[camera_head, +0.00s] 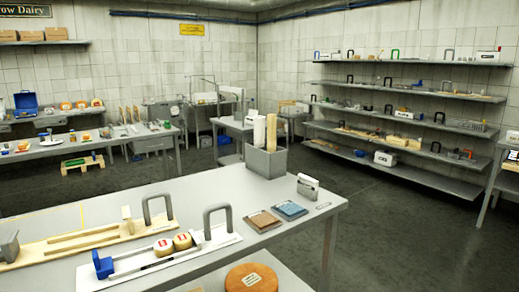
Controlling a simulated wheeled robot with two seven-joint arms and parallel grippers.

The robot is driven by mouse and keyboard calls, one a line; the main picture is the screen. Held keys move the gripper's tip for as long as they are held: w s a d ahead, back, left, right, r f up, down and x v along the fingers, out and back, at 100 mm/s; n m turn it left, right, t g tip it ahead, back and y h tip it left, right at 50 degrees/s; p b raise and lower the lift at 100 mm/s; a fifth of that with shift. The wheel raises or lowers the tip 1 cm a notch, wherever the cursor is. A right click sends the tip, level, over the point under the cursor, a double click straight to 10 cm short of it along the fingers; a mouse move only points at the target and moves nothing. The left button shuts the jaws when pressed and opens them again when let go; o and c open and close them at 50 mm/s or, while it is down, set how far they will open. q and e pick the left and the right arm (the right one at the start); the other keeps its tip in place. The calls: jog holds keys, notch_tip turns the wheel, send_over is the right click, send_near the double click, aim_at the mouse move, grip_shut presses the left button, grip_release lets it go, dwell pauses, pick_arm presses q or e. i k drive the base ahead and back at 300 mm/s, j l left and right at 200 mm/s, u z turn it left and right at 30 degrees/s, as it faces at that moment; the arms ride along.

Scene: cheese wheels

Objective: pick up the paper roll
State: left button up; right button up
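A grey open-topped bin (266,163) stands at the far end of the near table (215,182). Tall upright pieces stick up out of it. One is a white roll-like piece (259,131), and beside it is a tan roll-like piece (271,132). I cannot tell for sure which of them is the paper roll. Their lower ends are hidden inside the bin. Neither of my grippers is in view.
On the near table, a small white box (308,187), a brown pad (263,221) and a blue pad (290,210) lie right of the bin. Boards with handles (160,255) fill the left front. A cheese wheel (251,279) sits at the front. Open floor (400,230) lies right.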

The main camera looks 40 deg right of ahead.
aim_at(258, 121)
jog(key=i+l, duration=0.1)
jog(key=l, duration=0.5)
jog(key=i+l, duration=0.1)
jog(key=l, duration=1.1)
jog(key=i+l, duration=0.15)
jog(key=l, duration=0.45)
jog(key=i+l+z, duration=0.1)
jog(key=l, duration=0.5)
jog(key=i+l, duration=0.1)
jog(key=l, duration=0.5)
jog(key=i+l, duration=0.15)
jog(key=l, duration=0.45)
jog(key=i+l, duration=0.1)
jog(key=l, duration=0.5)
jog(key=i+l, duration=0.15)
jog(key=l, duration=0.25)
jog(key=i+l, duration=0.15)
jog(key=l, duration=0.25)
jog(key=i+l, duration=0.2)
jog(key=l, duration=0.2)
jog(key=i+l, duration=0.15)
jog(key=l, duration=0.25)
jog(key=i+l+z, duration=0.1)
jog(key=l, duration=0.25)
jog(key=i+l, duration=0.2)
jog(key=l, duration=0.2)
